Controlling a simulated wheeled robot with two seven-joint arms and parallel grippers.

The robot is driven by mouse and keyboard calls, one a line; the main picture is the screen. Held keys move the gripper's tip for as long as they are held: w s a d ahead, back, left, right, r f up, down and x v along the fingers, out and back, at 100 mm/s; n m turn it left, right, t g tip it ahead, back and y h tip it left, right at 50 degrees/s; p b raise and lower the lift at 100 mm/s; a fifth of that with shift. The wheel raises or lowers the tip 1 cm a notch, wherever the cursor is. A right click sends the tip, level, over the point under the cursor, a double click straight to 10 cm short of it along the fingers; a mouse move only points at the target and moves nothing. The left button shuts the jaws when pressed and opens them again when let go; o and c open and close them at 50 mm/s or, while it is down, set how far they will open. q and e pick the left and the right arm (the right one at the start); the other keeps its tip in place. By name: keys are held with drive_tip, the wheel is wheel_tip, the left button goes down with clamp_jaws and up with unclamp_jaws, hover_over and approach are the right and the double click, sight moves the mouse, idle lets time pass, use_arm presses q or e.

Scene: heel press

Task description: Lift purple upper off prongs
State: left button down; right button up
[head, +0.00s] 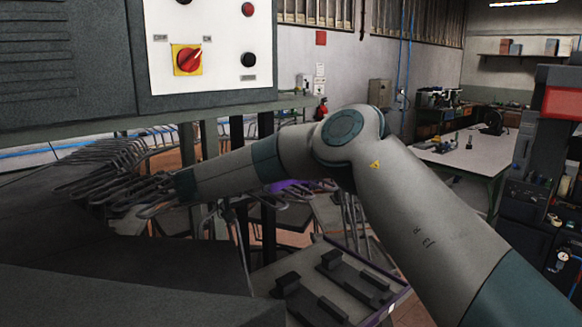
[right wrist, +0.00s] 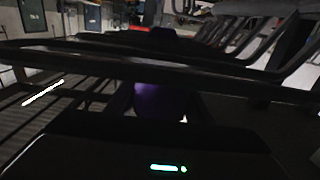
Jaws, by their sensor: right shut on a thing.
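My right arm comes in from the right in the head view and reaches left to the dark wire prongs (head: 130,165). Its gripper is hard to make out there. In the right wrist view my right gripper (right wrist: 160,88) is shut on a purple upper (right wrist: 160,101), which is dark and partly hidden between the fingers. My left gripper is out of view.
A control panel with a red rotary switch (head: 188,60) stands above the prongs. A tray (head: 385,312) with dark fittings is below my arm. A workbench (head: 465,152) stands at the back right. Dark machine surfaces fill the lower left.

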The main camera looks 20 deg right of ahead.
wheel_tip(320, 180, up, 8)
drive_tip(key=b, duration=0.5)
drive_tip(key=shift+r, duration=0.8)
drive_tip(key=shift+f, duration=0.1)
